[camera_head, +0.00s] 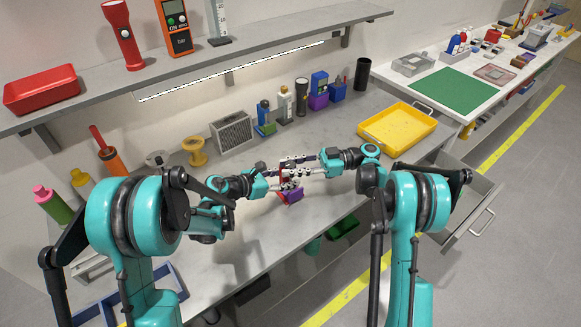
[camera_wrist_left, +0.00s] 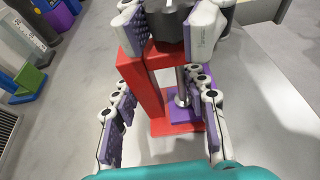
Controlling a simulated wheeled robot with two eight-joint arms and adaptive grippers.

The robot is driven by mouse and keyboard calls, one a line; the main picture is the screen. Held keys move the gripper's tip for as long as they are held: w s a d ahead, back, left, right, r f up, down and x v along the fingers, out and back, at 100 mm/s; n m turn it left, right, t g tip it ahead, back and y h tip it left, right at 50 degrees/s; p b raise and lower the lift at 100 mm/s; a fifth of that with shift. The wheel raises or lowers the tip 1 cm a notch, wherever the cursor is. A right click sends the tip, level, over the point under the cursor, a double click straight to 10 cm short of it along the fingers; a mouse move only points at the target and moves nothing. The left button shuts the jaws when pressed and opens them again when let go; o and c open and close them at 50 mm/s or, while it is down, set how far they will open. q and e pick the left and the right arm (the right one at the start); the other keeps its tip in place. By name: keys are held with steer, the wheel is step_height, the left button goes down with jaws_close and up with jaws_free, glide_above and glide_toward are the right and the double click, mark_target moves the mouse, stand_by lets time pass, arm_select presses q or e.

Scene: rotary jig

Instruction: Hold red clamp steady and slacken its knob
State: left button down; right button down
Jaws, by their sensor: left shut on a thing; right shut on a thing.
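The red clamp (camera_wrist_left: 150,92) stands in the middle of the left wrist view. In the head view the red clamp (camera_head: 291,182) is small and partly hidden by the fingers. A silver screw (camera_wrist_left: 182,88) runs inside the clamp's frame above a purple block (camera_wrist_left: 184,113). My left gripper (camera_wrist_left: 160,118) has its fingers on both sides of the red frame, shut on it. My right gripper (camera_head: 304,166) comes from the opposite side. In the left wrist view its fingers lie on both sides of the dark knob (camera_wrist_left: 172,22), shut on it; the knob's top is cut off.
A yellow tray (camera_head: 397,128) lies at the right of the grey bench. Several bottles, a torch (camera_head: 301,97) and a grey grille box (camera_head: 231,130) stand along the wall. An open drawer (camera_head: 465,212) juts out at the right. The bench around the clamp is clear.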

mark_target(291, 164)
steer(key=shift+n+g, duration=0.4)
steer(key=shift+g, duration=0.2)
steer(key=c, duration=1.2)
jaws_free()
step_height(291, 164, up, 10)
